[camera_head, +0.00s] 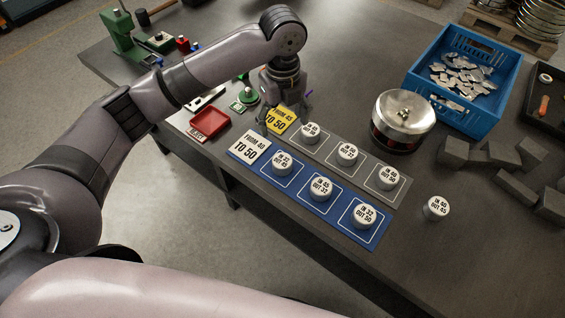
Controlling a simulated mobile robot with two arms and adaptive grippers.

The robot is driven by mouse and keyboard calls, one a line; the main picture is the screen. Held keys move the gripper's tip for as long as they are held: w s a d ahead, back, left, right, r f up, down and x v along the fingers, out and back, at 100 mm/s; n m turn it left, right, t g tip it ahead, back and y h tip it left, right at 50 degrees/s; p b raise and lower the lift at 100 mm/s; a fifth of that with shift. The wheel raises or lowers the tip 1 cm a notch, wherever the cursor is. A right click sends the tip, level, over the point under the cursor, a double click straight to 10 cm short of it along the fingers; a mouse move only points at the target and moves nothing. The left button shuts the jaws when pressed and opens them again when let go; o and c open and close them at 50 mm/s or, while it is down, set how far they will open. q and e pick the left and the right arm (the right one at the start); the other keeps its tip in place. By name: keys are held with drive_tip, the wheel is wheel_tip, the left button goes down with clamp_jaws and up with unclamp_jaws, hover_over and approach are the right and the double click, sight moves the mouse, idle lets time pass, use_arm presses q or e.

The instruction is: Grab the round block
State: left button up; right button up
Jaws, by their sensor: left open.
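Several white round blocks with black printed labels are in view, and I cannot tell which one the task means. Three of them, such as the middle one (321,190), sit in outlined squares on a blue board (247,170). Three more, such as the middle one (347,153), sit on a grey board (404,193) behind it. One round block (437,208) stands alone on the bare table to the right. My left gripper (281,112) points down, open, over the yellow label at the grey board's left end, left of that row's first block (310,132). My right gripper is out of view.
A round metal-topped container (403,112) stands behind the boards. A blue crate (420,88) of metal pieces and dark grey blocks (490,153) are to the right. A red tray (209,124) and green tool (122,35) are left. The table's front right is clear.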

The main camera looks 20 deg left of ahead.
use_arm(q)
drive_tip(key=p, duration=0.2)
approach(282, 160)
wheel_tip(282, 160, down, 5)
drive_tip(key=shift+f, duration=0.1)
wheel_tip(282, 160, down, 5)
drive_tip(key=shift+r+p, duration=0.15)
drive_tip(key=shift+p, duration=0.85)
drive_tip(key=shift+f, duration=0.3)
drive_tip(key=shift+c, duration=0.3)
drive_tip(key=c, duration=1.4)
